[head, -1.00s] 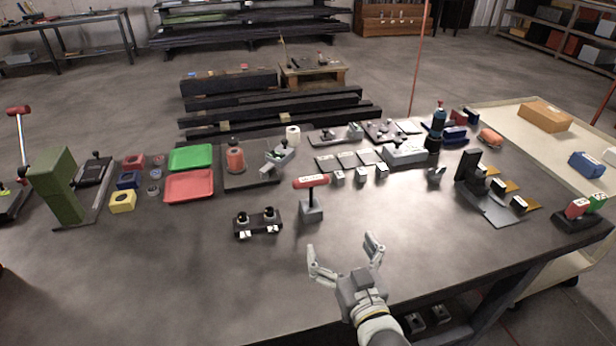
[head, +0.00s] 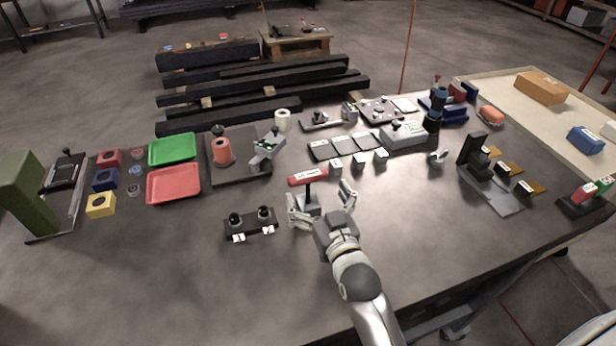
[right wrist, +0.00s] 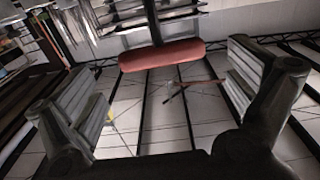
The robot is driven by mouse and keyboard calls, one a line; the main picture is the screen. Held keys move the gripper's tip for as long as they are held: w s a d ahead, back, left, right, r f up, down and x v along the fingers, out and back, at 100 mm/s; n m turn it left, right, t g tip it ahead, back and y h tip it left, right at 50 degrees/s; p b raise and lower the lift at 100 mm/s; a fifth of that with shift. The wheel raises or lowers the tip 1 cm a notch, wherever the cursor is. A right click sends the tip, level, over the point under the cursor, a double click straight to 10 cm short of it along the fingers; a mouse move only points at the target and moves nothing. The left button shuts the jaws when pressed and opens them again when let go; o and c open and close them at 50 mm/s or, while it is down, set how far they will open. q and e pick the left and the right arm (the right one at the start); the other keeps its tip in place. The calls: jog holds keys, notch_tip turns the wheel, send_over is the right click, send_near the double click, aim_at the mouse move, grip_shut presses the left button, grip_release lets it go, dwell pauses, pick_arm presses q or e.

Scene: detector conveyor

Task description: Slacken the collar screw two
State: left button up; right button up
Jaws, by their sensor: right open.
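A dark block with two black knobs (head: 250,223) and two small white tags lies on the table; the tag markings are too small to read surely. Right of it stands a tool with a red crossbar handle (head: 307,178) on a grey base. My right gripper (head: 319,200) is open, its fingers spread on either side of the tool's base, just below the red handle. In the right wrist view the red handle (right wrist: 161,55) and its dark shaft lie beyond and between the open fingers, with gaps on both sides. My left gripper is not in view.
A red tray (head: 174,184) and a green tray (head: 173,149) lie at left, near small coloured blocks. The table front and middle right are clear.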

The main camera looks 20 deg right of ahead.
aim_at(310, 182)
jog(key=shift+w, duration=0.35)
jog(key=w+p, duration=0.2)
jog(key=w, duration=0.2)
jog(key=shift+w+a, duration=0.1)
jog(key=shift+w, duration=0.05)
jog(key=shift+w+f, duration=0.1)
jog(key=shift+w, duration=0.35)
jog(key=shift+s, duration=0.1)
jog(key=c, duration=0.3)
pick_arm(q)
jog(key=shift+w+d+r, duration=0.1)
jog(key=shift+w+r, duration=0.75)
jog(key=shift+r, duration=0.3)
pick_arm(e)
jog(key=c, duration=0.6)
